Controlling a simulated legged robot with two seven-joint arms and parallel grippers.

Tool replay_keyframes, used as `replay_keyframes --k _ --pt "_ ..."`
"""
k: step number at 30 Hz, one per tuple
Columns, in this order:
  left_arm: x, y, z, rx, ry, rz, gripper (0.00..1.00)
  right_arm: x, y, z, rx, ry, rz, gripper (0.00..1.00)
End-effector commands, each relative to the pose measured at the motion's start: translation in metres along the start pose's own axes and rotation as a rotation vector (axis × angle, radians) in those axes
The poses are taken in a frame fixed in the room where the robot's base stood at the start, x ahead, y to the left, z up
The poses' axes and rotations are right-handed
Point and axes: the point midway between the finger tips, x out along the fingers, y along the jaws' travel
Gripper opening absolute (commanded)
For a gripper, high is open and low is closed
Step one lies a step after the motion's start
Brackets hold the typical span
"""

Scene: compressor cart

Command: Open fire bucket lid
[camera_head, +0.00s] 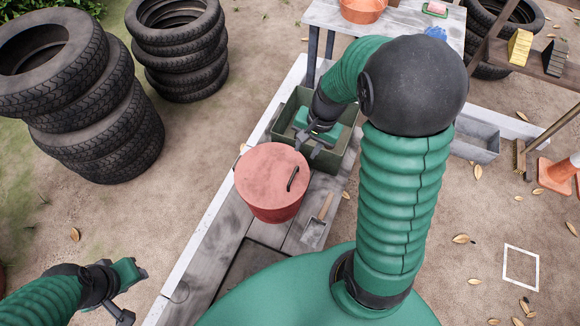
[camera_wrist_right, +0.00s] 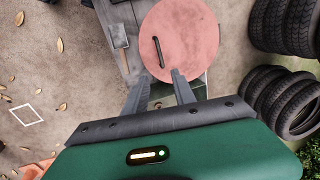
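The fire bucket (camera_head: 270,207) is red and stands upright on the grey wooden cart. Its round, pinkish-red lid (camera_head: 262,172) lies flat on top and covers the opening. A dark bar handle (camera_head: 292,178) sits near the lid's right edge. The right wrist view also shows the lid (camera_wrist_right: 190,30) and its handle (camera_wrist_right: 157,52). My right gripper (camera_head: 308,145) is just beyond the bucket, over a green crate. Its two fingers (camera_wrist_right: 158,85) are apart with nothing between them, near the lid's edge on the handle side. My left gripper (camera_head: 137,290) is open and empty at lower left, away from the bucket.
The green crate (camera_head: 343,165) stands behind the bucket. A trowel (camera_head: 318,222) lies on the boards right of it. Stacked tires (camera_head: 110,130) stand at left. A table (camera_head: 325,14) with an orange bowl (camera_head: 362,10) is at the back. A metal trough (camera_head: 475,146) lies right.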

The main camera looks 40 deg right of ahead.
Motion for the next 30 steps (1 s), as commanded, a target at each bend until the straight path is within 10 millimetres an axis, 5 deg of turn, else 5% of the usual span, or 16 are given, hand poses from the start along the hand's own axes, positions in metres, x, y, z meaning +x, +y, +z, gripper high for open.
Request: replay_keyframes --k 18,30 --pt "0.036 0.000 0.008 0.000 0.001 0.000 0.36 0.144 0.000 0.003 -0.011 -0.002 0.003 0.32" --pt "0.038 0.000 0.009 0.000 0.001 0.000 0.36 0.159 -0.001 0.003 -0.013 0.001 0.002 0.32"
